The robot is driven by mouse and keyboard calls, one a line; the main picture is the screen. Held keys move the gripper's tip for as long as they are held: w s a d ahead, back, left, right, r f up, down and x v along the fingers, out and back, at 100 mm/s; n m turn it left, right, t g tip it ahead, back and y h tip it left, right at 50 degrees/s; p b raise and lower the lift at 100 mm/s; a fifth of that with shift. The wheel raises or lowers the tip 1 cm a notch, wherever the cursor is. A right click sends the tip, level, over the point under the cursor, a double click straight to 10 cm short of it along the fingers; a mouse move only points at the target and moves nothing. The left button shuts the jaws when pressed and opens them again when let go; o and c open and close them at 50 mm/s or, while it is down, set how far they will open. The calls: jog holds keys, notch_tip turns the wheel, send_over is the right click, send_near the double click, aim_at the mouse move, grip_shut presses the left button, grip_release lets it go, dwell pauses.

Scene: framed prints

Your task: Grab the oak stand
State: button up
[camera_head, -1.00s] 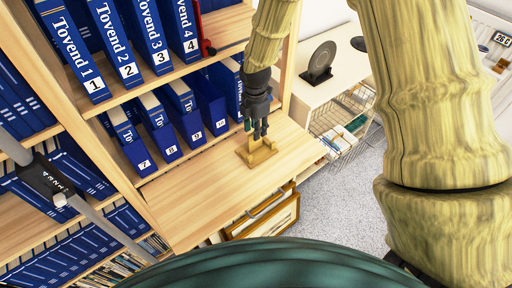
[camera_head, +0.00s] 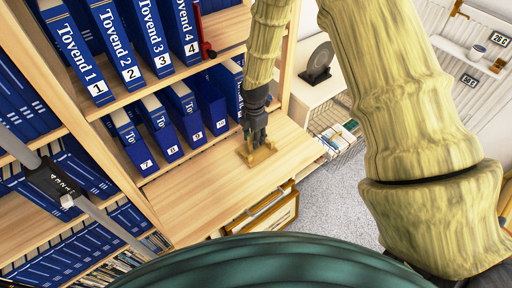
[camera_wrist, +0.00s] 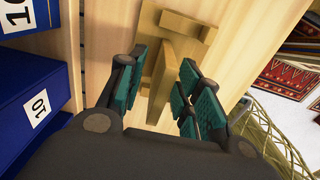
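The oak stand (camera_head: 258,155) is a small light-brown wooden piece on the pull-out wooden shelf board, near its right end. My gripper (camera_head: 256,137) points down right over it. In the wrist view the stand (camera_wrist: 172,50) has a flat crosspiece and an upright part. The upright part lies between the two green-padded fingers of my gripper (camera_wrist: 160,92).
Blue numbered binders (camera_head: 170,125) fill the bookcase behind and left of the board (camera_head: 205,190); one binder (camera_wrist: 35,105) is close to my gripper's left. A white cabinet with a round dark object (camera_head: 318,62) and wire basket stands right. A framed print (camera_head: 270,215) leans below the board.

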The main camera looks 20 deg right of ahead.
jog(key=shift+c, duration=0.3)
grip_shut()
jog(key=shift+r, duration=0.1)
